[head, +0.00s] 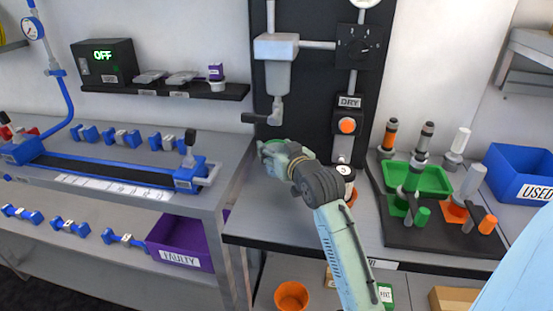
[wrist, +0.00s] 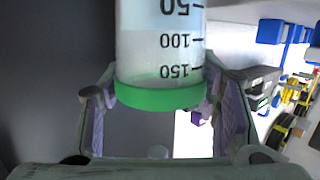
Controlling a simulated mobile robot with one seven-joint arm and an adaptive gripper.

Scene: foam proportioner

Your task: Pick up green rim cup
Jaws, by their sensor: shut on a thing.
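The green rim cup (wrist: 160,95) fills the upper middle of the wrist view. It is a clear graduated cup with black marks and a green rim at its lower end in that picture. My gripper (wrist: 160,100) is shut on it, with a finger on each side near the rim. In the head view my gripper (head: 272,152) is below the spout of the grey dispenser (head: 278,75), near the counter's left edge. There only a little green shows at its tip, and the rest of the cup is hidden by my gripper.
A dark board (head: 440,236) on the right holds a green tray (head: 425,180) and several cylinders. A purple FAULTY bin (head: 180,243) and an orange cup (head: 292,296) sit lower. The front counter (head: 275,222) has bare room.

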